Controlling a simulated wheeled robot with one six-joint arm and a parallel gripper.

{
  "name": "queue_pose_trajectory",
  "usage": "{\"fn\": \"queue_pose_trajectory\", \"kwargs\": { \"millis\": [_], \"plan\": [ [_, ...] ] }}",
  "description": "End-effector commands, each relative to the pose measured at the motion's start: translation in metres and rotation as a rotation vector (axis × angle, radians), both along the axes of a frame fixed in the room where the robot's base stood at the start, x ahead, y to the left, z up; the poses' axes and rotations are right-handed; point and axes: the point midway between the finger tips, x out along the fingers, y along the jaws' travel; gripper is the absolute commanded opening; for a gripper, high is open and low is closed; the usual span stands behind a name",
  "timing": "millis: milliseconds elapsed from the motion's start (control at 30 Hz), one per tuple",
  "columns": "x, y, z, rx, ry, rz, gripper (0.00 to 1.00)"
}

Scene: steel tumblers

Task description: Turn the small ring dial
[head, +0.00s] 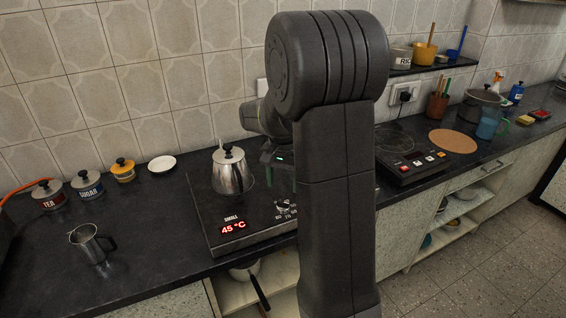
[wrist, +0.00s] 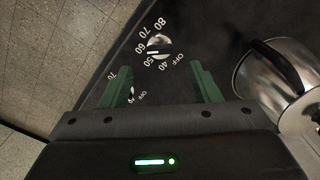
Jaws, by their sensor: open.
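In the wrist view a round silver dial (wrist: 159,46) sits on the dark hob panel, ringed by the marks OFF and 40 to 80. Its pale mark lies on the side near 50. A second dial (wrist: 132,95) is mostly hidden by the left finger; which is the small ring's dial is not shown. My gripper (wrist: 158,74) is open and empty, with its green fingers apart and the first dial seen beyond their gap. In the head view my gripper (head: 278,156) is partly hidden by my arm. The display (head: 233,228) reads SMALL, 45 °C.
A steel kettle (head: 231,171) stands on the hob (head: 208,205); in the wrist view the kettle (wrist: 285,80) is close to the right finger. A steel jug (head: 91,244) and several lidded tins stand at left. A second hob (head: 411,158) is at right.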

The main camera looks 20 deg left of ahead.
Motion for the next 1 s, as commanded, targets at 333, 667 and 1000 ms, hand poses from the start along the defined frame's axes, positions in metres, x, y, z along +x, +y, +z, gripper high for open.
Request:
{"fn": "queue_pose_trajectory", "kwargs": {
  "millis": [333, 667, 1000],
  "plan": [
    [0.0, 0.0, 0.065, 0.001, -0.001, 0.0, 0.56],
    [0.0, 0.0, 0.076, -0.001, 0.0, 0.0, 0.56],
    [0.0, 0.0, 0.075, -0.001, 0.001, 0.0, 0.56]
  ]
}}
